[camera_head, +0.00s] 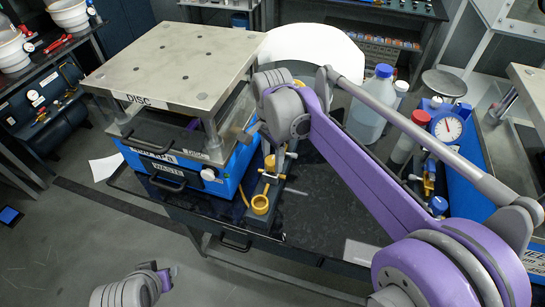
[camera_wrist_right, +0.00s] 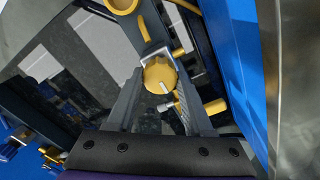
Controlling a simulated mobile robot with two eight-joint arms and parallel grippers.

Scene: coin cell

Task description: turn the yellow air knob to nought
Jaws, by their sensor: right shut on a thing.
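The yellow air knob (camera_wrist_right: 160,73) shows in the right wrist view as a scalloped round cap with a white mark near its lower right edge. My right gripper (camera_wrist_right: 158,80) has its two grey fingers on either side of the knob and is shut on it. In the head view my right arm reaches in from the right to the bench fittings beside the blue box; I cannot clearly make out the fingertips there. The end of my left arm shows at the bottom left of the head view, away from the bench, and its jaw state is unclear.
A metal plate labelled DISC (camera_head: 180,60) stands on posts over a blue box (camera_head: 190,172), close to my right gripper. A yellow ring (camera_head: 260,204) sits at the bench front. A white dial gauge (camera_head: 447,128) and bottles stand at right. The black bench top (camera_head: 325,205) has clear room.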

